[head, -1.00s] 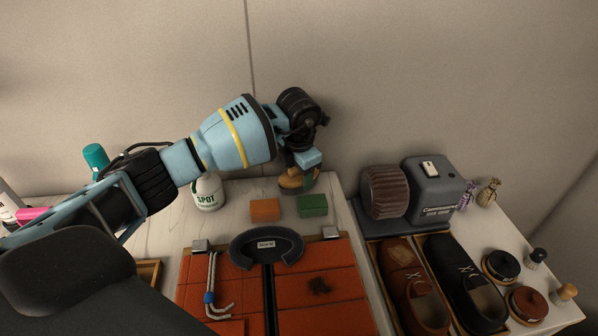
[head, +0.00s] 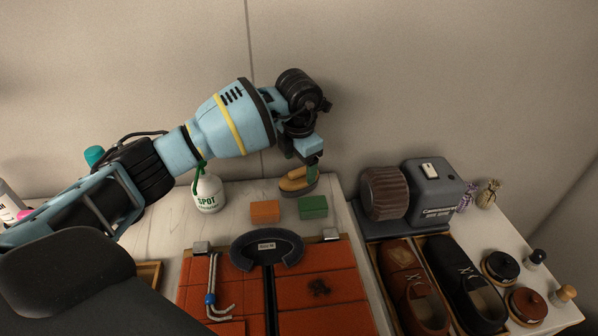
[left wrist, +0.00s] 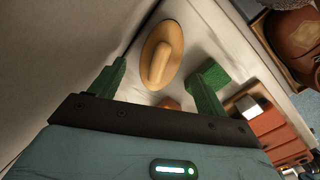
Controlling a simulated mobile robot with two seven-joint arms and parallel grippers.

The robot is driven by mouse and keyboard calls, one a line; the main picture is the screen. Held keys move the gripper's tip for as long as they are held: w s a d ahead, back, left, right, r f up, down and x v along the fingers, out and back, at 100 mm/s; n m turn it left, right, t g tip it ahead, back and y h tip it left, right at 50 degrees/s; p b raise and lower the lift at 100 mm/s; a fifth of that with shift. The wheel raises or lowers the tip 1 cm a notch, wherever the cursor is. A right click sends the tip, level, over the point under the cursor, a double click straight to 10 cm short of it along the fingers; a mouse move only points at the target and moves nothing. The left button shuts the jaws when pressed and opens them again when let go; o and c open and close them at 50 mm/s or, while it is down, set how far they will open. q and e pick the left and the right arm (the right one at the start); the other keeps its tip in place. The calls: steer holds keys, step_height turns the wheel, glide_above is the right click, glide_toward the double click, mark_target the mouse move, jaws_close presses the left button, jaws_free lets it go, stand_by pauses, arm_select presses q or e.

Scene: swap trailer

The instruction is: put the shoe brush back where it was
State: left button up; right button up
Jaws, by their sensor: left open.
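The shoe brush (head: 296,185), with a tan wooden back and handle, rests on the pale counter (head: 237,192) near the back wall. It also shows in the left wrist view (left wrist: 163,52), lying flat just beyond the fingers. My left gripper (head: 303,168) is open and empty just above the brush, and one green finger hides part of it in the head view. In the left wrist view the two green fingers of my left gripper (left wrist: 158,72) stand apart with nothing between their tips. My right gripper is not in view.
An orange block (head: 265,210) and a green block (head: 313,207) lie in front of the brush. A white spot-cleaner bottle (head: 207,195) stands to the left. A grey polishing machine (head: 432,187) and shoes (head: 405,285) stand at the right. Orange tiled panels (head: 315,290) fill the front.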

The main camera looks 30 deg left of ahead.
mark_target(299, 182)
arm_select(q)
step_height(299, 182, up, 7)
steer(key=s, duration=0.1)
steer(key=shift+d+r, duration=0.2)
steer(key=shift+d, duration=0.05)
steer(key=shift+f, duration=0.1)
stand_by(1.4)
